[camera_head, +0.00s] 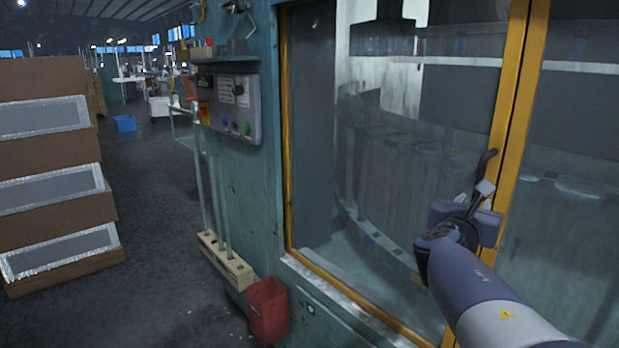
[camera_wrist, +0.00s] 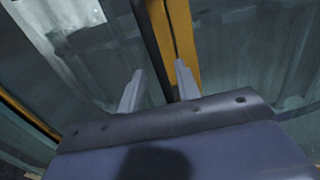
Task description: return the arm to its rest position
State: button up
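My gripper (camera_head: 482,192) is in front of the glass door of the green machine, close to the door's yellow frame (camera_head: 508,100). In the wrist view its two pale fingers (camera_wrist: 160,84) are spread apart. A dark handle bar (camera_wrist: 151,45) runs down into the gap between the fingers, beside the yellow frame. The fingers do not appear closed on it; whether either touches it I cannot tell. The top of the handle (camera_head: 487,160) shows just above my gripper in the head view; its lower part is hidden. My arm reaches in from the lower right.
A control box (camera_head: 230,108) with buttons sticks out on the machine's left side. A red bin (camera_head: 268,312) and a wooden holder with rods (camera_head: 225,262) stand below it. Stacked cardboard boxes (camera_head: 45,150) fill the far left. The aisle floor (camera_head: 160,210) between is clear.

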jog(key=x, duration=0.6)
jog(key=shift+w+a+p, duration=0.25)
jog(key=shift+w+p, duration=0.15)
jog(key=shift+p, duration=0.1)
